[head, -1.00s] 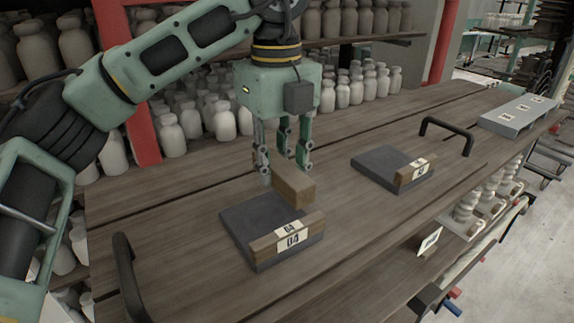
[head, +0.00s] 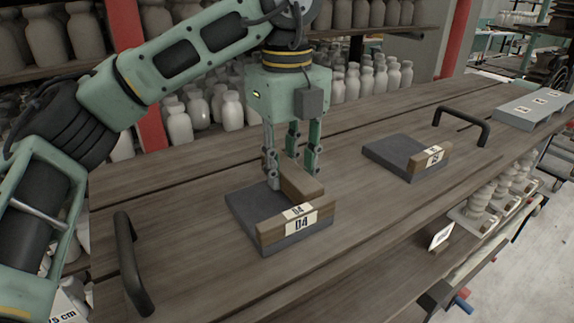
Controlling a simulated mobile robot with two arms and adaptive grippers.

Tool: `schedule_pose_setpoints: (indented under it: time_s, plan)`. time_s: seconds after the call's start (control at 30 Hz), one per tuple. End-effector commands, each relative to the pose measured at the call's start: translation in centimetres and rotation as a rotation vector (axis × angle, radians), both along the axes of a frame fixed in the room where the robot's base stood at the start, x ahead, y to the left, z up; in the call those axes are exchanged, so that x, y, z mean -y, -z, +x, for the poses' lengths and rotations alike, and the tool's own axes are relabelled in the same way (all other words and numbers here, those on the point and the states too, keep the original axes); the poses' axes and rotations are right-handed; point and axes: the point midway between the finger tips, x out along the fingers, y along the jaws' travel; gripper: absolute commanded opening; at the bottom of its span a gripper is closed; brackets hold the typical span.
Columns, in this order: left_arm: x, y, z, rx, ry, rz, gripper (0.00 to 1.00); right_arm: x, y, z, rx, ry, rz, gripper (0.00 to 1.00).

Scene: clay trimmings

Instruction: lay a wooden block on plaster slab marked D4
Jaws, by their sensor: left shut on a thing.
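The plaster slab marked D4 (head: 248,213) is a dark grey square on the wooden table. A wooden strip with the D4 label (head: 301,222) runs along its front edge. My left gripper (head: 292,177) is over the slab's back right part, fingers pointing down and shut on a wooden block (head: 302,186). The block is low over the slab, just behind the labelled strip. The strip hides its lower front, so I cannot tell whether it touches the slab. My right gripper is not in view.
A second dark slab (head: 391,154) with a labelled wooden strip lies to the right. Black handles stand at the table's left (head: 128,262) and back right (head: 466,124). A grey labelled box (head: 527,110) is at the far right. Shelves of pale bottles stand behind.

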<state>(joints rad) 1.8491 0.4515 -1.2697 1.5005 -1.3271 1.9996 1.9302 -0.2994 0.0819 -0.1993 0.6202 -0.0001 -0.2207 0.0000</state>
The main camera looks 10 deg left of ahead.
Motion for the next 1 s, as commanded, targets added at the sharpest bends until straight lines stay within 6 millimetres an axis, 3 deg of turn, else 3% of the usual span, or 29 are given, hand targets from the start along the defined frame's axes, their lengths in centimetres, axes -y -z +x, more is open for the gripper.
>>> schedule_pose_setpoints:
  time_s: [0.83,0.87,1.0]
  plan:
    - [0.01,0.36,0.01,0.001,0.000,-0.001,0.01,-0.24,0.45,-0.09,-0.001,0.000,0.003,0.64]
    - [0.01,0.36,0.01,0.001,0.000,-0.001,0.29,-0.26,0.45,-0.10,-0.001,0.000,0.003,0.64]
    - [0.01,0.36,0.01,0.001,0.000,-0.001,0.41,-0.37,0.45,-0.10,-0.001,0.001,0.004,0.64]
